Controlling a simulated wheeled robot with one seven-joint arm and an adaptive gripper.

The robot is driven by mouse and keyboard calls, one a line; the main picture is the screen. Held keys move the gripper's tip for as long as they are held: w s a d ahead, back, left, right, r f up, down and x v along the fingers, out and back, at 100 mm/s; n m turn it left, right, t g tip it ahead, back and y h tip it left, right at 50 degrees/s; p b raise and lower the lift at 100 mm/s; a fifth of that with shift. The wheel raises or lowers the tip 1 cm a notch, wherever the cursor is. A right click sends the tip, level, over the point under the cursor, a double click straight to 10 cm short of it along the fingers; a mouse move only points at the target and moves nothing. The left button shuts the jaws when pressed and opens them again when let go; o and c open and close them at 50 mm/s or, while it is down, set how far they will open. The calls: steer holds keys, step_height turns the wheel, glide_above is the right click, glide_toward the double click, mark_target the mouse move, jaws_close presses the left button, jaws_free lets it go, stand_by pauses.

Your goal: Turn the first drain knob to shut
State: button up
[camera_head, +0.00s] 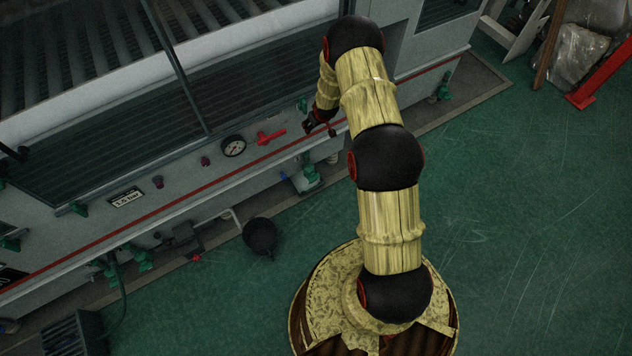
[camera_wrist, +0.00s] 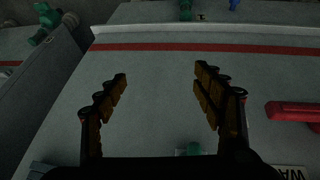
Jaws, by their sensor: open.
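Several green knobs and valves show along the machine; I cannot tell which one is the first drain knob. One small green knob (camera_head: 302,104) is on the grey front panel beside my gripper (camera_head: 318,123). A green piece shows low in the wrist view (camera_wrist: 190,149), partly hidden by the gripper body. In the wrist view my gripper (camera_wrist: 158,78) is open, with its two dark fingers wide apart over bare grey panel and nothing between them. Other green knobs sit further left on the panel (camera_head: 78,208), and a green valve (camera_head: 310,172) is below the panel edge.
A red lever (camera_head: 270,137) and a round gauge (camera_head: 234,146) are left of the gripper in the head view. A red stripe (camera_head: 190,207) runs along the panel. A black bucket (camera_head: 260,236) stands on the floor.

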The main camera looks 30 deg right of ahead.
step_height(320, 180, down, 13)
steer(key=w+d+t, duration=0.2)
steer(key=n+t+b, duration=0.2)
steer(key=t, duration=0.4)
glide_toward(314, 178)
steer(key=f, duration=0.1)
steer(key=shift+t, duration=0.3)
steer(key=b+x, duration=0.1)
steer(key=x, duration=0.2)
steer(key=b+x, duration=0.2)
steer(key=x, duration=0.2)
steer(key=shift+w+d+f, duration=0.15)
steer(key=shift+d+f, duration=0.1)
steer(key=shift+f, duration=0.05)
steer(key=shift+w, duration=0.35)
steer(key=shift+c, duration=0.2)
steer(key=c, duration=1.1)
